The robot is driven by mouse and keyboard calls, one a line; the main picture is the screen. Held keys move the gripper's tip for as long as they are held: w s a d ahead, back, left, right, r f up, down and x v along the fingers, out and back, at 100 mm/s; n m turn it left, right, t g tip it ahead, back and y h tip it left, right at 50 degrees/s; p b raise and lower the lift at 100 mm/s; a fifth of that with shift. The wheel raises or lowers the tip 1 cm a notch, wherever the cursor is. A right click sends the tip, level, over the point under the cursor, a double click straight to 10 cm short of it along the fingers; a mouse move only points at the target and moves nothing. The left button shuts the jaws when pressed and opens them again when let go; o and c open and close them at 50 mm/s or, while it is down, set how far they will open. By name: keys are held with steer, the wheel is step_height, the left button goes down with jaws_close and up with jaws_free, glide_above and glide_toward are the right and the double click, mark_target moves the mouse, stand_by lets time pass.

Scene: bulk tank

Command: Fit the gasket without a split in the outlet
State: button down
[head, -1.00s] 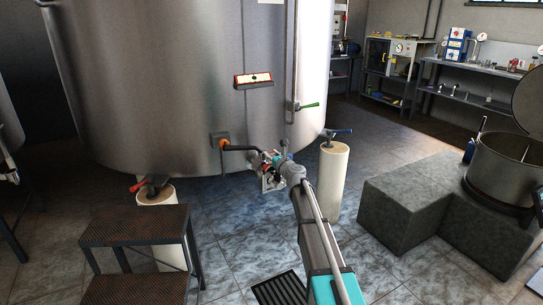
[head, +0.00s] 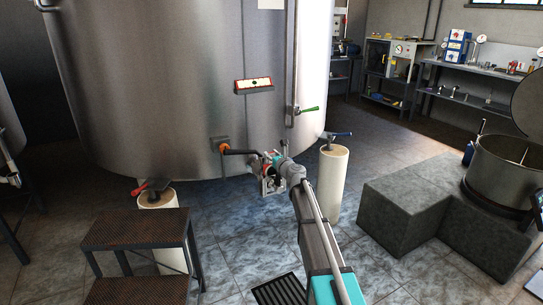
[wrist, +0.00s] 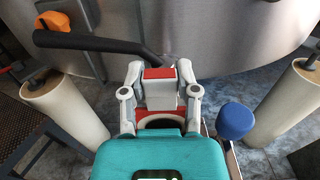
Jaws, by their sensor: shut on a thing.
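My gripper (wrist: 160,95) is shut on a small red and pale piece (wrist: 160,84) between its jaws, seen from behind its teal body. I cannot tell whether this piece is the gasket or whether it has a split. In the head view my gripper (head: 272,173) is low in front of the steel tank (head: 180,90). A black lever (wrist: 95,42) runs from an orange fitting (wrist: 50,20) on the tank to just behind the jaws. A dark round opening with a red rim (wrist: 160,123) shows below the piece. The outlet's mouth cannot be made out.
A blue knob (wrist: 235,121) is close to the right of my gripper. Pale posts stand left (wrist: 66,112) and right (wrist: 289,100). Metal steps (head: 135,228) are at the left, grey blocks (head: 405,210) at the right.

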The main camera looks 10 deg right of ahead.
steer(key=shift+r+p, duration=1.95)
steer(key=shift+r, duration=0.15)
steer(key=shift+f+b, duration=3.15)
stand_by(1.4)
steer(key=shift+c, duration=1.4)
jaws_free()
steer(key=shift+s, duration=0.15)
